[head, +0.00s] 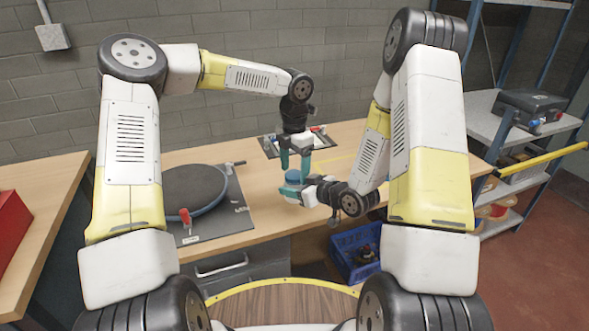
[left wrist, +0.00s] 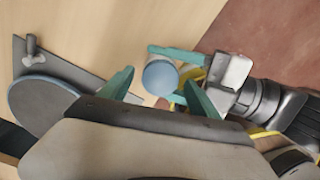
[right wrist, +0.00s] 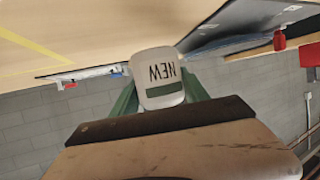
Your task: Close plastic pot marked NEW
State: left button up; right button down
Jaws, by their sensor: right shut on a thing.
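A white plastic pot marked NEW (right wrist: 158,68) is held between the fingers of my right gripper (right wrist: 160,92); the lettering shows upside down in the right wrist view. A round blue top, which looks like its lid (left wrist: 160,78), faces the left wrist camera and also shows in the head view (head: 293,175). I cannot tell how firmly it sits. My left gripper (head: 294,159) points down just above the blue top. Its two teal fingers are apart, with nothing between them in the left wrist view (left wrist: 158,92).
A blue crate (head: 350,262) stands below the table, shelves (head: 487,112) at right.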

pick_arm(q)
jog(key=shift+r, duration=2.25)
jog(key=shift+c, duration=0.4)
